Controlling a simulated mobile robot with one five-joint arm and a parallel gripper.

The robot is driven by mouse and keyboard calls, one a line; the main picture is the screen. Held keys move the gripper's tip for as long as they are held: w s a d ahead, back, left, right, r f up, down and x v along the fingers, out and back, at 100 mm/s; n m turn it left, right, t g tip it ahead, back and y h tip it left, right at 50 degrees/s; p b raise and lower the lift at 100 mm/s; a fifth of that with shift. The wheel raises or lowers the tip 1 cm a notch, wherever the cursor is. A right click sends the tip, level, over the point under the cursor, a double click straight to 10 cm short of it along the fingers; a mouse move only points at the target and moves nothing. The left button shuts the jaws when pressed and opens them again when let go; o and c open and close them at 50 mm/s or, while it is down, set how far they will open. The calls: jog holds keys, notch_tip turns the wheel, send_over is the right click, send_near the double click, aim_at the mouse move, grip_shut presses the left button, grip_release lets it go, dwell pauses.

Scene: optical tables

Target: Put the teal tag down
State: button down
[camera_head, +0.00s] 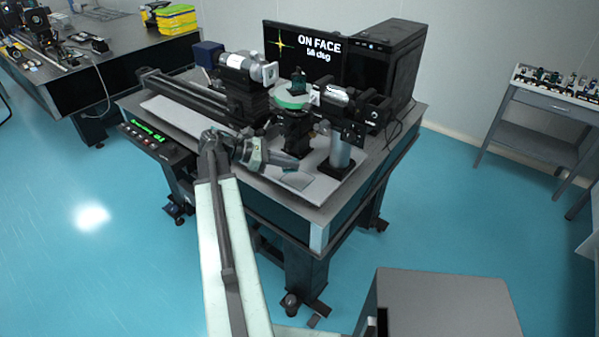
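My gripper (288,162) is over the front part of the optical table (318,215), pointing right. It is small and dark at the tips, and I cannot tell whether its fingers are apart or hold anything. No teal tag shows clearly at the gripper. A small dark teal piece (298,83) stands upright on a round green-rimmed stage (292,99), behind and above my gripper; I cannot tell if it is the tag. A faint pale square (297,180) lies on the grey plate just below and right of the gripper tips.
A silver cylinder on a post (341,150) stands right of my gripper. A monitor (300,45) reads "ON FACE", with a black computer case (392,60) beside it. A control box (157,138) with green digits is at the left edge. A grey box top (445,305) is nearby.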

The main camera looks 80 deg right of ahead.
aim_at(293, 170)
jog(key=shift+s+d+f, duration=0.1)
jog(key=shift+s+d, duration=0.1)
jog(key=shift+s, duration=0.9)
notch_tip(293, 170, down, 4)
jog(key=b, duration=0.4)
jog(key=shift+s+d, duration=0.1)
jog(key=shift+s, duration=0.05)
jog(key=shift+r, duration=0.25)
jog(key=shift+f, duration=0.25)
jog(key=c, duration=1.6)
grip_release()
jog(key=shift+r, duration=0.1)
jog(key=shift+r, duration=0.1)
